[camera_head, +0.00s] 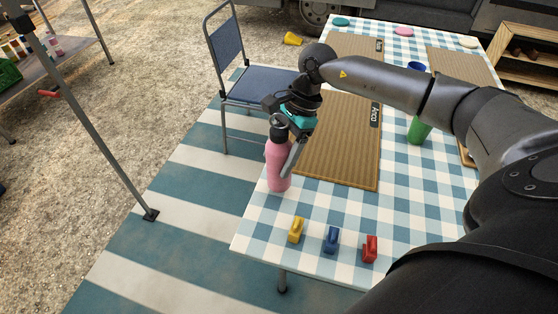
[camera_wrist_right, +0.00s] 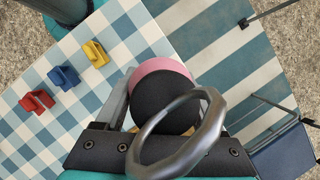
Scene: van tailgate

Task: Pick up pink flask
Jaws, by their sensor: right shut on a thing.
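The pink flask (camera_head: 278,165) has a black cap with a loop handle and stands upright at the left edge of the checkered table (camera_head: 262,226) in the head view. My right gripper (camera_head: 281,150) reaches it from above and is shut around its upper body. In the right wrist view the black cap and loop hide most of the pink flask (camera_wrist_right: 160,66), which sits between the fingers of my right gripper (camera_wrist_right: 165,105). I cannot tell whether its base touches the table. My left gripper does not show.
Yellow, blue and red clips (camera_head: 332,239) lie at the table's near end. Brown ribbed mats (camera_head: 336,150) cover part of the table. A green cup (camera_head: 419,130) stands to the right. A blue folding chair (camera_head: 262,87) is beside the table's left edge.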

